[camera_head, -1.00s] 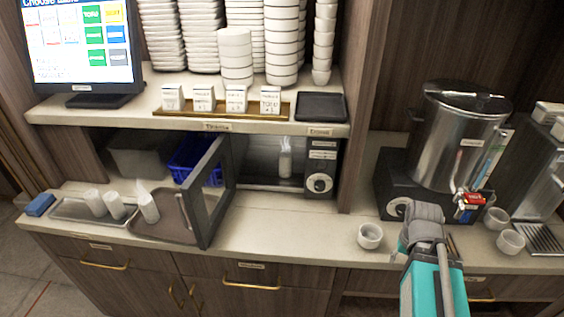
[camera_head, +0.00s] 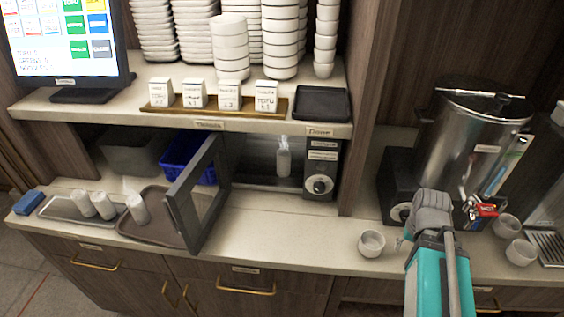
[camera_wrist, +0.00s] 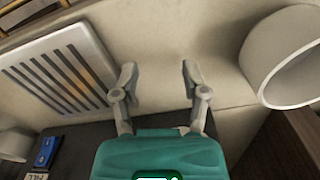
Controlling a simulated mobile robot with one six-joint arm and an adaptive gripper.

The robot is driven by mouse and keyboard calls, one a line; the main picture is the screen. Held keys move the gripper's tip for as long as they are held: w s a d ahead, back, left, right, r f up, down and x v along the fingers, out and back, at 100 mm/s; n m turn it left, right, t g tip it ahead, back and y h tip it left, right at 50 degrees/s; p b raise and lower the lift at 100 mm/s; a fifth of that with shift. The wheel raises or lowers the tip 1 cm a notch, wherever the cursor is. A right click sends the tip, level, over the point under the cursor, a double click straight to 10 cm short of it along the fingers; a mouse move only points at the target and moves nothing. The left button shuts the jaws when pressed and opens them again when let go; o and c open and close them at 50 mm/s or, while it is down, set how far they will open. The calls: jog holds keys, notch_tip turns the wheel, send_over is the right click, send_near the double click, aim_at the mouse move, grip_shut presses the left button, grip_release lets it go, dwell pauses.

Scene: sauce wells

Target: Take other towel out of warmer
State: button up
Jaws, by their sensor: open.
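The warmer (camera_head: 321,188) stands under the shelf with its door (camera_head: 196,200) swung open to the left. One white rolled towel (camera_head: 283,163) stands upright inside, near the right wall, with faint steam above it. Two white rolls (camera_head: 82,204) lean on a metal tray at the left, and a third steaming roll (camera_head: 138,209) leans on a brown tray beside it. My gripper (camera_wrist: 158,76) is open and empty in the wrist view, over the pale counter. In the head view my arm is right of the warmer, and the fingers are mostly hidden there.
A white cup (camera_head: 371,243) stands left of my arm, with more cups (camera_head: 506,226) to its right. A metal urn (camera_head: 468,145) stands behind. A slatted drip tray (camera_wrist: 60,68) shows in the wrist view. The counter before the warmer (camera_head: 270,225) is clear.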

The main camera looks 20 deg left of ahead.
jog(key=shift+d, duration=0.3)
